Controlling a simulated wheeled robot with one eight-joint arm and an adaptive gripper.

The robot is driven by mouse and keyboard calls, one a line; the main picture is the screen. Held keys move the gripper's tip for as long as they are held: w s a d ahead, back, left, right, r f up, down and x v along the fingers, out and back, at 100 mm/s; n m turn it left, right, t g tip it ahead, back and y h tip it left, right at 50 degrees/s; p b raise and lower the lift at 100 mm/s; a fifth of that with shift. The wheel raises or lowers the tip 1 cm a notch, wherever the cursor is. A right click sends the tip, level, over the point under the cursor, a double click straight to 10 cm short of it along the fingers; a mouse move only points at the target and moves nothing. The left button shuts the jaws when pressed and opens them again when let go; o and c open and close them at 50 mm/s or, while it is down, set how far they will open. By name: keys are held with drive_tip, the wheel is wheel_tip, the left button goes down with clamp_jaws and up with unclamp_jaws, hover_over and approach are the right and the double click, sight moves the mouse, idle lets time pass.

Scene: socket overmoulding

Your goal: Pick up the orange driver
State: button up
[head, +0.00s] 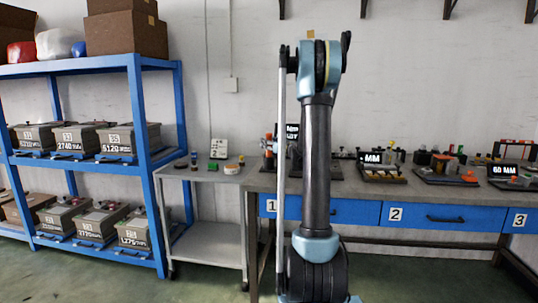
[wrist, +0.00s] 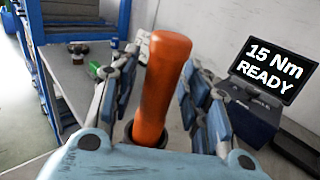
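The orange driver (wrist: 163,85) shows in the wrist view as an upright, slightly tilted orange handle, its lower end in a dark round ring (wrist: 150,137). My gripper (wrist: 167,58) is around the handle, with one jointed blue-grey finger on each side. A gap shows between the handle and each finger, so the gripper looks open. The driver's lower part is hidden by the ring and my gripper's body.
A display (wrist: 273,70) reading "15 Nm READY" stands right of the driver. A grey cart (head: 205,172) with small items stands left of the workbench (head: 350,188). More displays and fixtures line the bench. A blue shelf (head: 148,165) with grey bins is at the left.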

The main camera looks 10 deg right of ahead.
clamp_jaws()
drive_tip(key=shift+r, duration=0.1)
